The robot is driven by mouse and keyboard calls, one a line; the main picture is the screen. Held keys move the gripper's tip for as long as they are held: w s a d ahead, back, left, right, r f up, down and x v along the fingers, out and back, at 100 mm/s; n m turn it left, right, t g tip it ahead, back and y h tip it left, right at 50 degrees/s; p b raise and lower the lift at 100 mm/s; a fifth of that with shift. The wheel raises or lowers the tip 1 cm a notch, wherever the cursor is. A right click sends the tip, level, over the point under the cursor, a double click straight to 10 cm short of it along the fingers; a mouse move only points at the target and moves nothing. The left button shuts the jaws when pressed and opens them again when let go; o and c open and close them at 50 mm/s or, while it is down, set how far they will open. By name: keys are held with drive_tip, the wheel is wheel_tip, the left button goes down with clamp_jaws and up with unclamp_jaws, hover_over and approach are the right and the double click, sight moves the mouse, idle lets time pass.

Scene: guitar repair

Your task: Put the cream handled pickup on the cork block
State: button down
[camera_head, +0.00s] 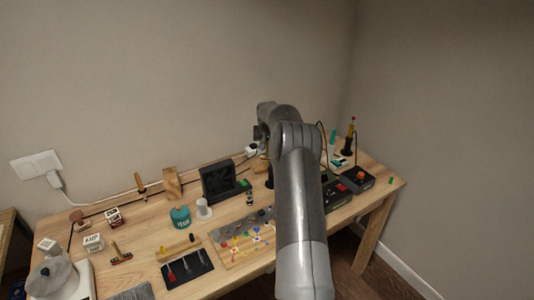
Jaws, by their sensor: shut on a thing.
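My arm rises through the middle of the head view and bends over the back of the workbench. My gripper (260,134) is the dark part at the arm's far end, seen small and partly covered by my own wrist. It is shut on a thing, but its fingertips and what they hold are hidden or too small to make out. I cannot pick out the cream handled pickup with certainty. A tan block (172,183) standing near the wall, left of the black box, may be the cork block; its material is too small to be sure.
The wooden workbench (140,234) is crowded. A black box (217,181), a teal pot (180,216), a white spool (204,209), a dark tool mat (187,268) and pedals (357,178) stand on it. A small white item (252,149) lies near my gripper. My arm hides part of the bench.

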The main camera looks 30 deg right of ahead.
wheel_tip(320, 180, up, 6)
drive_tip(key=shift+r, duration=0.1)
wheel_tip(320, 180, down, 10)
drive_tip(key=shift+r, duration=0.15)
idle(0.3)
drive_tip(key=shift+f, duration=0.2)
drive_tip(key=c, duration=1.4)
unclamp_jaws()
